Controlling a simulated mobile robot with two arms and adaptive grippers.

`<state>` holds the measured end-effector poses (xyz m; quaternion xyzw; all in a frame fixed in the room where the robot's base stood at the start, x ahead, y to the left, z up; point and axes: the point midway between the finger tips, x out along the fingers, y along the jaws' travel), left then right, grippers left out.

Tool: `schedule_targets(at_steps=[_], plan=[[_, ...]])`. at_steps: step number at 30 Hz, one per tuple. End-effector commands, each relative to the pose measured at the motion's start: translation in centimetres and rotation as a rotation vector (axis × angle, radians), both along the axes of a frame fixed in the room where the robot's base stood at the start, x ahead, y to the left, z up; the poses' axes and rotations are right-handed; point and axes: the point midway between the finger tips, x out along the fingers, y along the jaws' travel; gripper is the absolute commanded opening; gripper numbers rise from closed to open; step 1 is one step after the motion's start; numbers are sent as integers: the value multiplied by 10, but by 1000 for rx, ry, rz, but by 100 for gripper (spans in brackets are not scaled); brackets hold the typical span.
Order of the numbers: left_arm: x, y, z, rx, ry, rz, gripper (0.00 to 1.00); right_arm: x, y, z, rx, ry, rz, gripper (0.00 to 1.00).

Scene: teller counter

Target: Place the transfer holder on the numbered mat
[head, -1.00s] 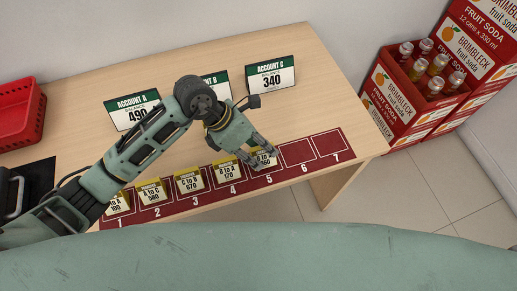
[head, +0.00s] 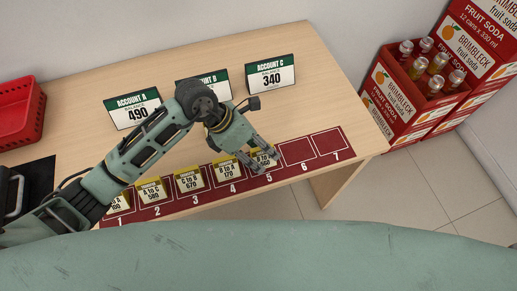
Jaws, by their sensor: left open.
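The dark red numbered mat (head: 296,153) lies along the front of the counter, with spaces 1 to 7. Small transfer holders with yellow tops and printed white faces stand on spaces 1 to 5, including the A to C holder (head: 152,191), the C to B holder (head: 189,180) and the B to A holder (head: 228,171). My left gripper (head: 258,164) is open at the holder on space 5 (head: 266,156). Its fingers partly cover that holder, and I cannot tell whether they touch it. Spaces 6 and 7 are bare. My right gripper is not in view.
Account signs A (head: 133,109), B (head: 216,85) and C (head: 270,75) stand behind the mat. My left arm passes in front of A and B. A red tray (head: 21,115) is at the far left. Red soda boxes (head: 402,98) stand beyond the counter's right end.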

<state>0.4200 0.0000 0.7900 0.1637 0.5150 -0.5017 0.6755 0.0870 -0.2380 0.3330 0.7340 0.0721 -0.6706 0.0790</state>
Motion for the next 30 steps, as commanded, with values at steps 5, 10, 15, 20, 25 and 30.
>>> schedule_targets(at_steps=[5,10,15,20,25,30], plan=[[2,9,16,2,-5,1,47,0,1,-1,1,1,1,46],[3,28,47,2,-6,0,47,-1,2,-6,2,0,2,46],[4,46,78,0,-5,1,47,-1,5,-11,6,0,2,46],[4,57,97,0,-2,1,47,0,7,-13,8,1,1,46],[4,61,105,0,0,0,47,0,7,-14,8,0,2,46],[4,61,106,0,0,0,47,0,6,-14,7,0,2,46]])
